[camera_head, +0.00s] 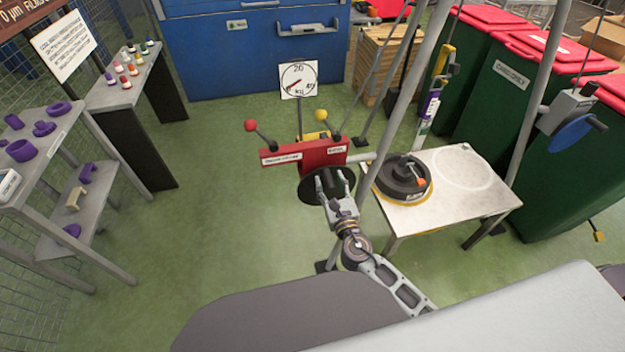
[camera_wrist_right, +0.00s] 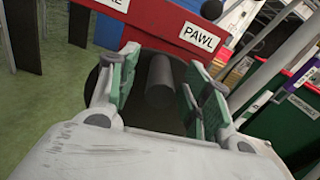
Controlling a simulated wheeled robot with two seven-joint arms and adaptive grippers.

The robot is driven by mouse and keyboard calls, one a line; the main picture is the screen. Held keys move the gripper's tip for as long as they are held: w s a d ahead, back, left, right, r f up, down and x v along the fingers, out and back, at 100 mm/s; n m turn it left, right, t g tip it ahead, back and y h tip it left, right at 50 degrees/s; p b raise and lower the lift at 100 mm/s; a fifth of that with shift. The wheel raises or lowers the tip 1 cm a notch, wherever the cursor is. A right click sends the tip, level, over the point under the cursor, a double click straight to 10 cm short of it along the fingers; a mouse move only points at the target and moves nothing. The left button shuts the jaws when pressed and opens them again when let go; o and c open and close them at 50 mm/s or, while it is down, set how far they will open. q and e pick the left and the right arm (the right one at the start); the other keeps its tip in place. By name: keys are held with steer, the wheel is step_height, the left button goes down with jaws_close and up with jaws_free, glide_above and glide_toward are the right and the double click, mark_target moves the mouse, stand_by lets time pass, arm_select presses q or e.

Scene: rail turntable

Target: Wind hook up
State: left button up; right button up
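A red winch box (camera_head: 310,154) stands in the middle of the head view. It has a red-knobbed lever (camera_head: 252,127) and a yellow-knobbed lever (camera_head: 321,116). In the right wrist view one label on the box reads PAWL (camera_wrist_right: 199,37). A dark round disc (camera_head: 312,190) is on its near side, with a grey cylindrical handle (camera_wrist_right: 160,82) sticking out toward me. My right gripper (camera_head: 334,178) is at the disc. In its wrist view the green-padded fingers (camera_wrist_right: 160,85) are open on both sides of the handle, with gaps showing. My left gripper is not in view. I cannot make out a hook clearly.
A dial gauge (camera_head: 299,79) stands behind the winch. A metal table (camera_head: 455,207) with a black round weight (camera_head: 403,178) stands close on the right, beside slanting grey poles (camera_head: 401,92). A blue-handled unit (camera_head: 572,125) is far right.

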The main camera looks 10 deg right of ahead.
mark_target(334, 192)
jaws_close()
steer(key=shift+d, duration=0.1)
steer(key=shift+c, duration=1)
jaws_free()
steer(key=o, duration=0.4)
steer(key=shift+o, duration=0.3)
steer(key=shift+s+b, duration=0.35)
steer(key=shift+s, duration=1.15)
steer(key=shift+s+b, duration=0.55)
steer(key=shift+s, duration=1.95)
steer(key=shift+r, duration=0.1)
step_height(334, 192, up, 9)
steer(key=p, duration=0.9)
